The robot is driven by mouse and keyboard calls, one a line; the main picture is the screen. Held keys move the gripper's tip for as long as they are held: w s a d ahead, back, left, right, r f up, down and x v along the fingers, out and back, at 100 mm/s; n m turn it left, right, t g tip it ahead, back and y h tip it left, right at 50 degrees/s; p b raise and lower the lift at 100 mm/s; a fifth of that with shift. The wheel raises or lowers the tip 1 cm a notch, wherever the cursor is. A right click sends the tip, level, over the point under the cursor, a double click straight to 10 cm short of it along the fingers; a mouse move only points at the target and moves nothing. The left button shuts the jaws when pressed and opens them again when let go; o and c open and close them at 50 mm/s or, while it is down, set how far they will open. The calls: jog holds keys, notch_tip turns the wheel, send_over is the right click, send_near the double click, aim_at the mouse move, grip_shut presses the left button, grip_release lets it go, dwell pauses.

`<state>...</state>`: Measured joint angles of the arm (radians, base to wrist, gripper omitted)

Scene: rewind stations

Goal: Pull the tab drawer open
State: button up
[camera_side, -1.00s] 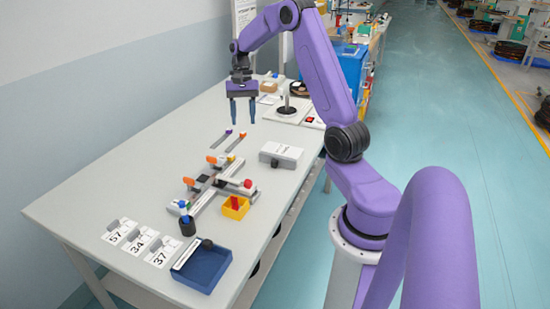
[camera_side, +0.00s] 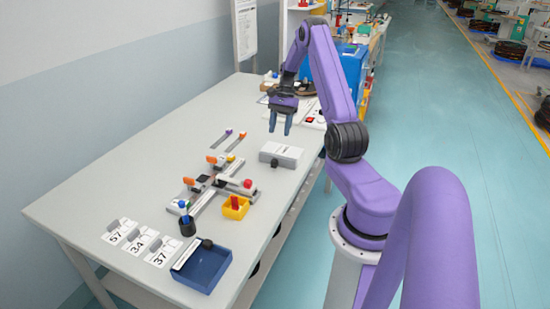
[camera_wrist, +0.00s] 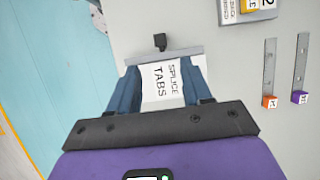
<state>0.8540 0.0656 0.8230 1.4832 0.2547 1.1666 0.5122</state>
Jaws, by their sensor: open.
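The tab drawer is a small pale box (camera_side: 281,154) on the table near its right edge. In the wrist view its white top (camera_wrist: 163,84) reads "SPLICE TABS". Its grey front (camera_wrist: 165,56) sits flush against the box, and a dark knob (camera_wrist: 160,41) sticks out from it. My gripper (camera_side: 279,131) is open and empty, pointing down above and behind the box in the side view. In the wrist view the blue fingers of my gripper (camera_wrist: 163,68) appear either side of the box top. The knob lies beyond the fingertips, and nothing is gripped.
Two strips with a purple (camera_side: 229,131) and an orange end (camera_side: 242,134) lie left of the box. A grey rail fixture (camera_side: 208,188), yellow bin (camera_side: 236,208), dark cup (camera_side: 187,228) and blue tray (camera_side: 203,269) stand nearer.

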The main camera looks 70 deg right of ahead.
aim_at(275, 160)
jog(key=x, duration=1.1)
jog(key=shift+f, duration=0.15)
